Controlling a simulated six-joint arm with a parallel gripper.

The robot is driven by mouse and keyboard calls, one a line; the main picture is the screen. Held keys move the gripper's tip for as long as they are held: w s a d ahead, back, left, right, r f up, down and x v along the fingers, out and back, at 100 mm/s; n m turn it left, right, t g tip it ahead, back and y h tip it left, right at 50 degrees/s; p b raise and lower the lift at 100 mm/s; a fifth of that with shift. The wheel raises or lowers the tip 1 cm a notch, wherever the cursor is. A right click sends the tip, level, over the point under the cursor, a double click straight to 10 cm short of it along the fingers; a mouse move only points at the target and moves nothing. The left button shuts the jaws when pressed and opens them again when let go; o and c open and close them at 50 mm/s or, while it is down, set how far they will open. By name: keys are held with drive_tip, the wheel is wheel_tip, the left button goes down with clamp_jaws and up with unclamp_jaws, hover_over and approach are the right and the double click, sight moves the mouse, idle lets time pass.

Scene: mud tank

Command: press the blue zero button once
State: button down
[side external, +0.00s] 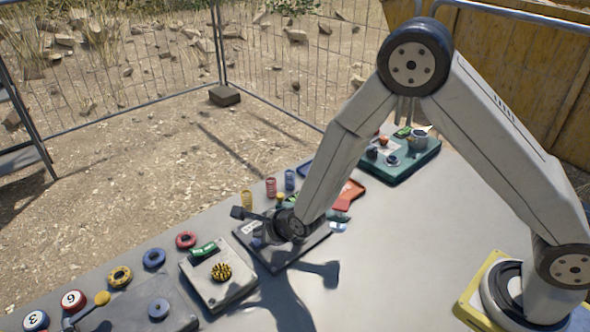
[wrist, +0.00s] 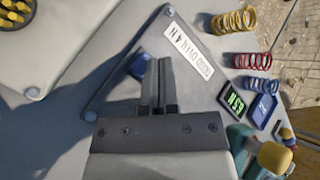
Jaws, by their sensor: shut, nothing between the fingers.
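A small blue button (wrist: 138,66) sits on a grey plate (wrist: 112,92) in the wrist view. A white label (wrist: 189,50) lies on the same plate and seems to read "HOLD OVER 4 N". My gripper (wrist: 160,62) is shut and empty, with its fingertips just right of the button, between it and the label. I cannot tell their height or whether they touch anything. In the side view the wrist end of my arm is low over the dark-edged plate (side external: 284,262), where the button is largely hidden or too small to make out.
In the side view, a pale plate with a yellow-black knob (side external: 221,271) is left, and a green tray (side external: 412,164) is behind.

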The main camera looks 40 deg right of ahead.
drive_tip(key=shift+f, duration=0.9)
idle(1.3)
drive_tip(key=shift+r, duration=0.95)
drive_tip(key=shift+r, duration=0.15)
drive_tip(key=shift+r, duration=2.35)
